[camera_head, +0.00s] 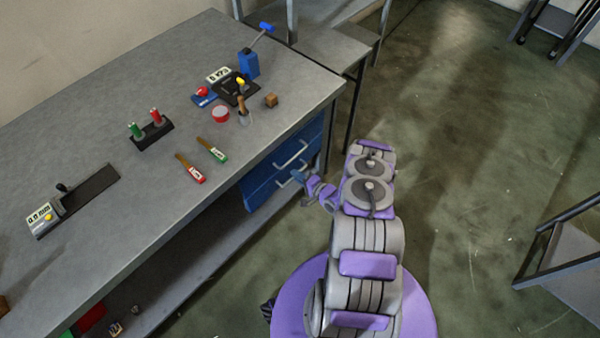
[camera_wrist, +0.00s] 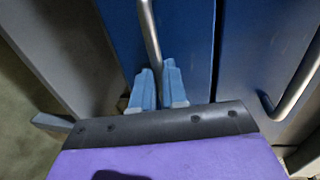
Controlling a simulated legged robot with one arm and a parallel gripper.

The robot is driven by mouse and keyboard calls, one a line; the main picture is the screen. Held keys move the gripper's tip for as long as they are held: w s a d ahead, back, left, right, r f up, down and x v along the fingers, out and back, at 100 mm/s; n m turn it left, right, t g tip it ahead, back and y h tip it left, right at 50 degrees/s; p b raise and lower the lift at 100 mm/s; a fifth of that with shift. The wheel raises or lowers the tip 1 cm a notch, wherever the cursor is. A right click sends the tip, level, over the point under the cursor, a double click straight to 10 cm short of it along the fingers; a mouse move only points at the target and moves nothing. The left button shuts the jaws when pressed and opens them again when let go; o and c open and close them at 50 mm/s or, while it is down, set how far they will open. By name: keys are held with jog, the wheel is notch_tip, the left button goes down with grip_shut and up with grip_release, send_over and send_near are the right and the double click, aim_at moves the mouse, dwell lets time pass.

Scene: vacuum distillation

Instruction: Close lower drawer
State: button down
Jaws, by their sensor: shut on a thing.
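The blue lower drawer (camera_head: 262,194) is under the bench top, below the upper drawer (camera_head: 296,142). Its metal handle (camera_head: 284,182) meets my gripper (camera_head: 301,179) in the head view. In the wrist view, the two light blue fingers of my gripper (camera_wrist: 159,88) are shut around a grey bar handle (camera_wrist: 150,35) on a dark blue drawer front (camera_wrist: 190,45). Another drawer front (camera_wrist: 255,50) with its own bar handle (camera_wrist: 292,90) is to the right, apart from the fingers. How far the lower drawer stands out is hard to tell.
The floor (camera_head: 470,200) right of my arm is open, with a metal frame (camera_head: 560,245) at the right edge.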

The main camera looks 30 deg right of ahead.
jog(key=shift+s+a+f, duration=0.15)
jog(key=shift+a, duration=0.25)
jog(key=c, duration=1.2)
grip_release()
jog(key=shift+d, duration=0.15)
jog(key=shift+d, duration=0.1)
jog(key=p+v, duration=0.4)
jog(key=v, duration=1.3)
jog(key=shift+p, duration=0.3)
